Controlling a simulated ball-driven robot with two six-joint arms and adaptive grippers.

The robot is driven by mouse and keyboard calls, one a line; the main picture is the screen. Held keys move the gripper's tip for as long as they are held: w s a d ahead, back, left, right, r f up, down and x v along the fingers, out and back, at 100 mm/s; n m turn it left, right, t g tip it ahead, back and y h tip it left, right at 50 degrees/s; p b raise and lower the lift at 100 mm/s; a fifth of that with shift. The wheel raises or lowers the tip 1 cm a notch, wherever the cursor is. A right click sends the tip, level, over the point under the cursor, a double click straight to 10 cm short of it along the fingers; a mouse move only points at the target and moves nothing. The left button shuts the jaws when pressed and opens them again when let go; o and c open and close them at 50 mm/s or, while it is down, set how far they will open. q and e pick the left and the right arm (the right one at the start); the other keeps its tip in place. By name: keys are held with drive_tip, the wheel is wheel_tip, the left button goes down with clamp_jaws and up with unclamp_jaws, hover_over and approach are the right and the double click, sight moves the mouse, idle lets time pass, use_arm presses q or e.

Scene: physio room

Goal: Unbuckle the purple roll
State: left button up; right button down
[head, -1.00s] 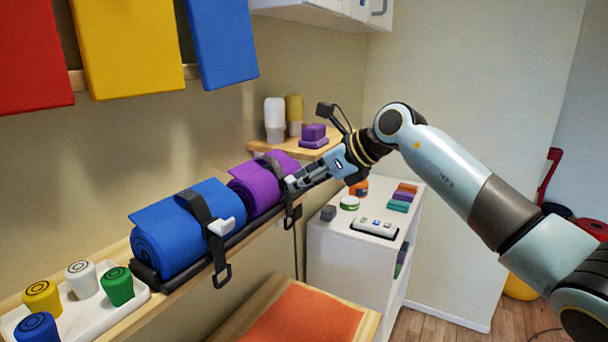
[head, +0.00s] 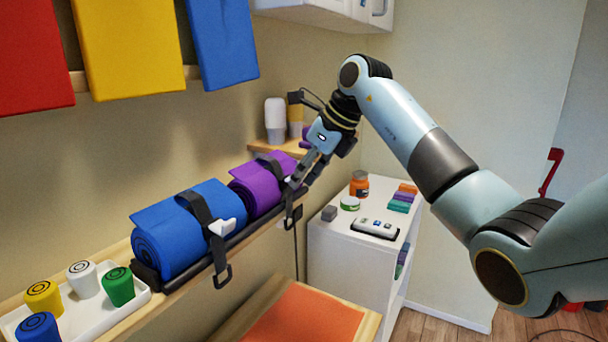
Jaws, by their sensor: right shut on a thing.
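The purple roll (head: 257,188) lies on the wall shelf, behind the blue roll. A dark strap (head: 272,163) runs over it, and its loose end hangs with a ring below the shelf edge. My right gripper (head: 297,187) points down at the front right side of the purple roll. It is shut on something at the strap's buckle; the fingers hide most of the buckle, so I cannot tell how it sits. My left gripper is not in the head view.
The blue roll (head: 188,228) has its own dark strap and light buckle (head: 221,228). A white tray (head: 135,304) with several coloured pots stands at the shelf's near end. A white cabinet (head: 340,252) with small items stands to the right. An orange-topped bench (head: 307,316) is below.

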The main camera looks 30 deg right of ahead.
drive_tip(key=shift+f, duration=0.1)
drive_tip(key=c, duration=1.1)
unclamp_jaws()
drive_tip(key=shift+w+a, duration=0.15)
drive_tip(key=v, duration=1.2)
